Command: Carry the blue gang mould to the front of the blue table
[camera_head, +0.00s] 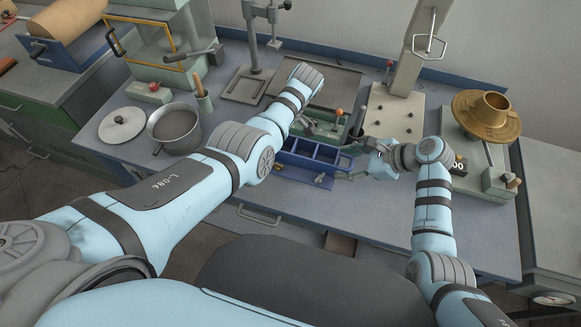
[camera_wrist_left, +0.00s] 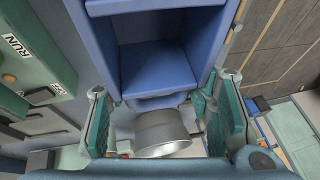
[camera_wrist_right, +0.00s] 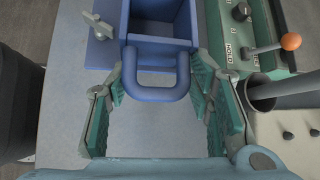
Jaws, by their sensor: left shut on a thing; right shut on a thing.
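The blue gang mould (camera_head: 300,171), an open box with several compartments and end handles, is at the middle of the blue table (camera_head: 400,222), a little behind its front edge. I cannot tell whether it rests on the top or is just clear of it. My right gripper (camera_head: 352,163) is at its right end, shut on the looped handle (camera_wrist_right: 157,95). My left gripper (camera_wrist_left: 160,102) is at the other end, shut on the handle there, which shows only partly. In the head view my left arm hides most of that gripper.
A metal pot (camera_head: 174,127) and lid (camera_head: 122,125) are to the left. The table's front strip is mostly bare.

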